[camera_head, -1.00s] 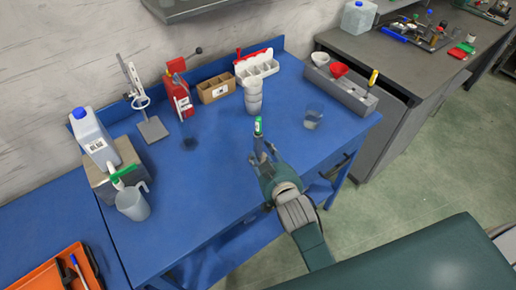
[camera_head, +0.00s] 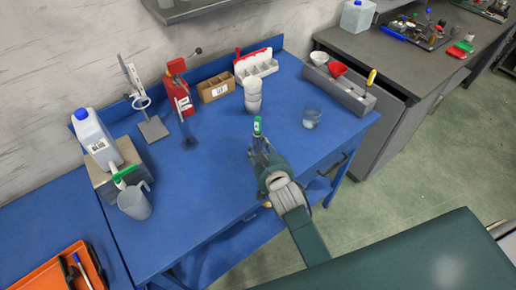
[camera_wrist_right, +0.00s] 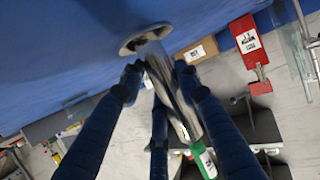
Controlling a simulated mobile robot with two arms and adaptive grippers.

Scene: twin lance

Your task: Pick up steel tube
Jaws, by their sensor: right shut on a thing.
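My right gripper (camera_head: 260,147) is over the front middle of the blue table. It is shut on a shiny steel tube (camera_wrist_right: 165,75), which passes between its fingertips (camera_wrist_right: 158,72) in the right wrist view. The tube has a wide round flange at the end towards the blue surface and a green part (camera_wrist_right: 203,162) with a white label at the other end. The green end (camera_head: 257,124) shows above my fingers in the head view. I cannot tell whether the flange touches the table. My left gripper is not in view.
The blue table (camera_head: 205,190) is clear in front. A clear beaker (camera_head: 312,118) stands right of my gripper and stacked white cups (camera_head: 252,97) behind it. A grey jug (camera_head: 134,202) is at left, a grey bin (camera_head: 345,92) at back right.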

